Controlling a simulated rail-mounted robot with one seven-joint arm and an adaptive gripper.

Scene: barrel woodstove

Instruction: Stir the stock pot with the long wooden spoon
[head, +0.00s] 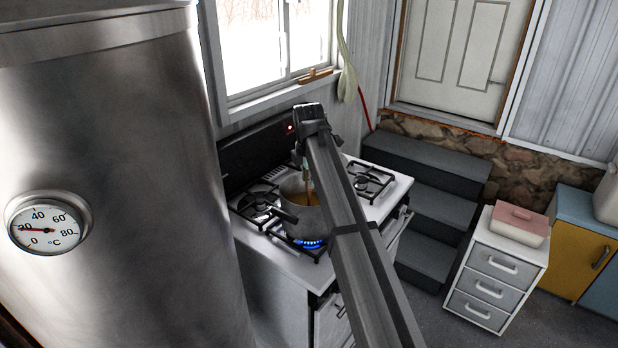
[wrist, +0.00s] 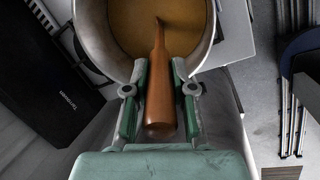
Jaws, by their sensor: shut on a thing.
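The stock pot (head: 308,222) stands on the front burner of the white stove, with a dark handle toward the lower left. In the wrist view the pot (wrist: 91,28) shows brown liquid inside. My gripper (head: 304,166) is above the pot, mostly hidden by my arm in the head view. In the wrist view my gripper (wrist: 159,78) is shut on the handle of the wooden spoon (wrist: 159,100). The spoon (head: 308,190) points down into the pot, and its far end is hidden in the liquid.
A blue flame (head: 312,244) burns under the pot. The stove (head: 275,262) has other black grates beside it. A large metal barrel (head: 120,180) stands close on the left. Dark steps (head: 430,205) and a white drawer unit (head: 490,275) are to the right.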

